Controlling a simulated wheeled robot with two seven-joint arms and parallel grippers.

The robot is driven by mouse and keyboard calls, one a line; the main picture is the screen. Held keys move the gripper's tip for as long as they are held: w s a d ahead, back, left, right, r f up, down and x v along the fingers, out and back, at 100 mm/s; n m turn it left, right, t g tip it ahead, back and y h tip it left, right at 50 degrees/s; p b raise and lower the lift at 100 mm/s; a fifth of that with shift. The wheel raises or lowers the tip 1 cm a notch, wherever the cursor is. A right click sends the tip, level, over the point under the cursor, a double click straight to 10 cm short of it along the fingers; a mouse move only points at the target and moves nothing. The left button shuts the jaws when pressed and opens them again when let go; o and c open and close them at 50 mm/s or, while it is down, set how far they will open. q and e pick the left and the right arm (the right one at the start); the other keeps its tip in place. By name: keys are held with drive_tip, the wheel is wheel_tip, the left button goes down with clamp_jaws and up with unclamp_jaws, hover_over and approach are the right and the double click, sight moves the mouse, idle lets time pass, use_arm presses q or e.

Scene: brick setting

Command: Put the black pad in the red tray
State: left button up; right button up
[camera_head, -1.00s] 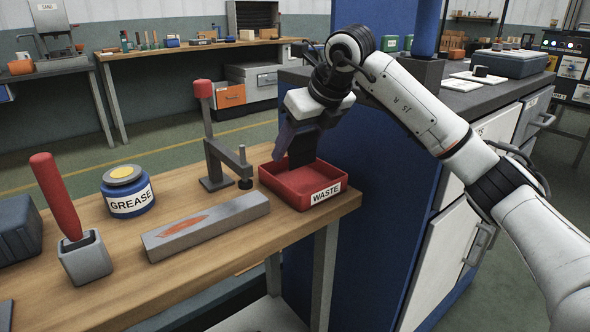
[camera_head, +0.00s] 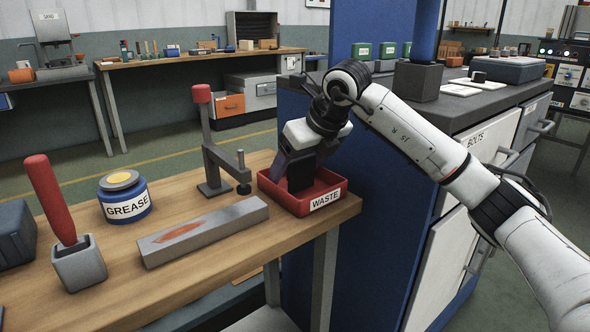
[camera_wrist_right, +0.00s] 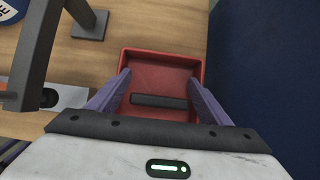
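The black pad (camera_head: 299,174) is between the fingers of my right gripper (camera_head: 296,172), upright with its lower part inside the red tray (camera_head: 334,184) labelled WASTE. In the right wrist view the black pad (camera_wrist_right: 160,101) shows edge-on as a dark bar spanning between the two purple fingers of the right gripper (camera_wrist_right: 160,82), over the red tray (camera_wrist_right: 160,57). Whether the pad's lower edge touches the tray floor is hidden behind the tray's front wall.
A grey clamp stand (camera_head: 211,150) with a red knob is close left of the tray. A grey block (camera_head: 203,232), a blue grease jar (camera_head: 125,205) and a red-handled tool in a grey holder (camera_head: 79,264) stand further left. A blue cabinet side (camera_head: 375,220) rises right of the tray.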

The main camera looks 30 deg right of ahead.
drive_tip(key=shift+r, duration=0.1)
drive_tip(key=shift+s+r, duration=0.15)
drive_tip(key=shift+r, duration=0.2)
use_arm(q)
drive_tip(key=shift+s+a+r+t+y+p, duration=0.35)
drive_tip(key=shift+a+r+p, duration=0.3)
drive_tip(key=shift+p, duration=0.6)
use_arm(e)
drive_tip(key=v, duration=1.1)
use_arm(q)
drive_tip(key=shift+d+r, duration=0.1)
use_arm(e)
drive_tip(key=shift+s+r, duration=0.1)
drive_tip(key=shift+r, duration=0.05)
